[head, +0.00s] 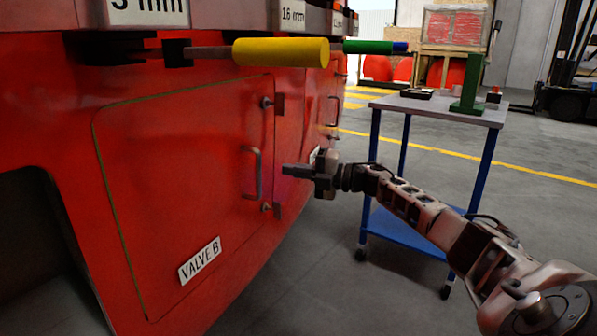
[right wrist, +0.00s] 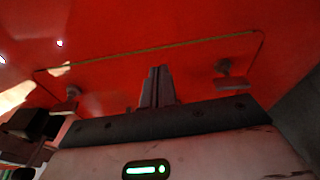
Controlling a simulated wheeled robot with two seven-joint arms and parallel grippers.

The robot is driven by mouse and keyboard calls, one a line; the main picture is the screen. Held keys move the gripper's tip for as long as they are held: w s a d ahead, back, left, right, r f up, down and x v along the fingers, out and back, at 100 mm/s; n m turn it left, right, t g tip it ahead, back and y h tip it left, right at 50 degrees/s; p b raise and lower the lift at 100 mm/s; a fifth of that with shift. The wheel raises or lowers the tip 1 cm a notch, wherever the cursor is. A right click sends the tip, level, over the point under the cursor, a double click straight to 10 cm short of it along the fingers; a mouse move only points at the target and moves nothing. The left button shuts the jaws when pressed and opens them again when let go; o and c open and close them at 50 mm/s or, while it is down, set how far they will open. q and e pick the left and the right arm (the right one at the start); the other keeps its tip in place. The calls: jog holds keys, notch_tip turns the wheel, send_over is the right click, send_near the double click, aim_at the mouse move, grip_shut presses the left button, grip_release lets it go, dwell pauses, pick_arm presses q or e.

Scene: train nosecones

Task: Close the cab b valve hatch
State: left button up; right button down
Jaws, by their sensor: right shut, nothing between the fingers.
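The red hatch (head: 185,170) with the white "VALVE B" label (head: 199,261) is on the red cab side in the head view. It looks flush or nearly flush; I cannot tell if a small gap remains. Its grey handle (head: 252,172) is near its right edge, between two small fittings (head: 267,102). My right gripper (head: 285,170) is shut and empty, just right of the handle and close to the red surface. In the right wrist view its fingers (right wrist: 156,86) point at the red panel; contact is unclear. My left gripper is out of view.
A blue-legged trolley (head: 440,104) with a green block (head: 469,88) stands behind my right arm. Open grey floor (head: 330,270) lies below the arm.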

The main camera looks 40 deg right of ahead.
pick_arm(q)
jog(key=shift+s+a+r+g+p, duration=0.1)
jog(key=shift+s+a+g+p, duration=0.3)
jog(key=shift+p, duration=0.7)
pick_arm(e)
jog(key=v, duration=1.5)
jog(key=shift+s+d, duration=0.2)
jog(key=shift+s, duration=0.2)
